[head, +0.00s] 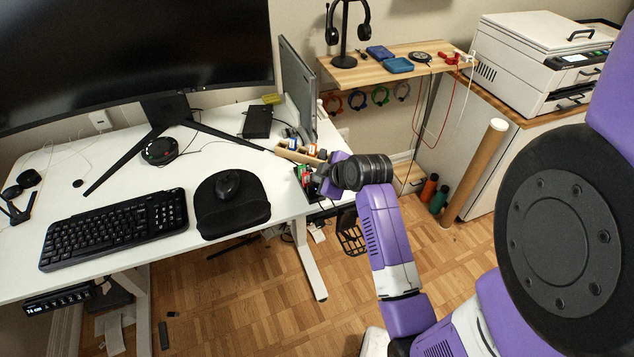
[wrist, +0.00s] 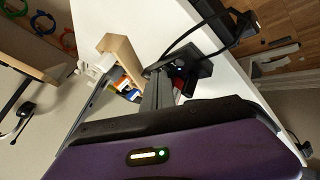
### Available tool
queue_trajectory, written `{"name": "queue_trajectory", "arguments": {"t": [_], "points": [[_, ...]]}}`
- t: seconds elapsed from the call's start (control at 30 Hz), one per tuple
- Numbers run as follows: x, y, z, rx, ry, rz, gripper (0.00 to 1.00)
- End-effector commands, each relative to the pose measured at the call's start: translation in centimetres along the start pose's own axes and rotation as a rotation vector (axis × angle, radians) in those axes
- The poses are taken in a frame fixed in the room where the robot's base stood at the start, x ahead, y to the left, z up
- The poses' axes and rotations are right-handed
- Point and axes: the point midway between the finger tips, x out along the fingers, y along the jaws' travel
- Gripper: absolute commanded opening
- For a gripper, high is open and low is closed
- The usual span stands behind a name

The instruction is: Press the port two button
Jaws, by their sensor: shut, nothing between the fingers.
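My gripper (head: 324,181) is shut and empty, over the right end of the white desk. In the wrist view its narrow dark fingers (wrist: 157,74) point up the picture, close together. Just right of the fingertips is a small black box (wrist: 190,67) with a tiny bluish light and dark cables. I cannot tell if the fingers touch it. No port numbers or button labels are readable, so I cannot tell which button is port two. In the head view this spot is mostly hidden by my gripper.
A wooden organizer (head: 300,153) with small coloured items stands close behind my gripper. A dark tray (head: 307,186) with red and green items is beside it. A keyboard (head: 115,228), mouse pad (head: 232,217) and round black device (head: 159,151) lie farther left. The desk's right edge is near.

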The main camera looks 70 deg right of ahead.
Motion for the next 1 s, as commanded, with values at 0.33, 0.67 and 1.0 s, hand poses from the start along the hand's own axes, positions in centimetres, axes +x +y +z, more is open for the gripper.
{"name": "queue_trajectory", "arguments": {"t": [0.33, 0.67, 1.0], "points": [[0.0, 0.0, 0.0, 0.000, 0.000, -0.001, 0.00], [-0.9, 0.6, -0.6, 0.000, 0.000, -0.001, 0.00], [-0.9, 0.7, -0.6, 0.000, 0.000, 0.000, 0.00]]}}
